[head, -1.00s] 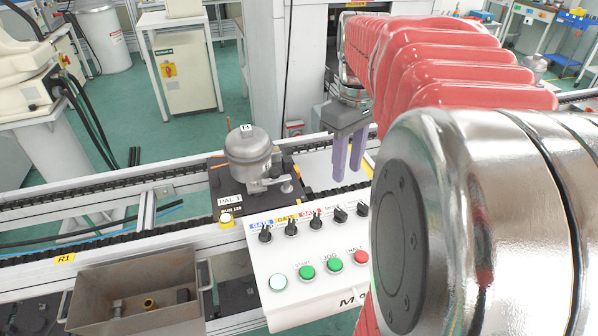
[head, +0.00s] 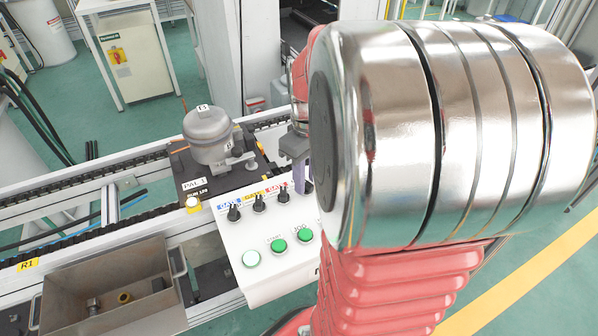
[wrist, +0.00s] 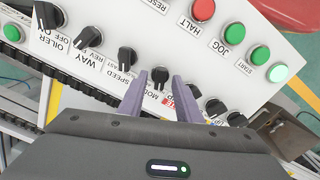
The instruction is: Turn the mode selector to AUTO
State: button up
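The mode selector (wrist: 160,76) is a small black knob on a white panel, beside a partly covered label starting "MO". In the wrist view it shows between and just beyond the tips of my gripper (wrist: 160,86). The two purple fingers are apart, with nothing held between them. I cannot tell the gap in depth to the knob. In the head view my gripper (head: 301,176) hangs over the panel's back edge. There my arm hides the mode selector and the panel's right part. The AUTO mark is not readable.
A row of push buttons, including HALT (wrist: 203,9), lies along the panel (head: 255,285). A compressor (head: 208,135) stands on a pallet behind; a metal bin (head: 60,312) is at left.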

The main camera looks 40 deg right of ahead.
jog(key=shift+c, duration=0.4)
grip_shut()
jog(key=shift+a, duration=0.15)
